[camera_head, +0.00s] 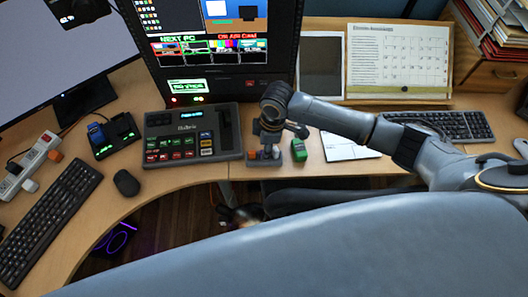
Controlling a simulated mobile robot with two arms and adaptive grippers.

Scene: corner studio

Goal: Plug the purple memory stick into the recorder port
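My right arm reaches in from the right over the desk. Its gripper (265,151) points down at a small grey holder (256,162) near the desk's front edge. The fingers are small and dark here, and I cannot tell whether they are open or shut. I cannot make out a purple memory stick; the gripper hides part of the holder. A black unit with a lit green display (188,86), perhaps the recorder, stands behind under the screens. I cannot make out its port clearly. My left gripper is not in view.
A green and black item (299,150) stands right of the holder. A button console (190,147) is to its left. A black dock with a blue item (110,137), a mouse (126,183) and a keyboard (48,222) lie further left.

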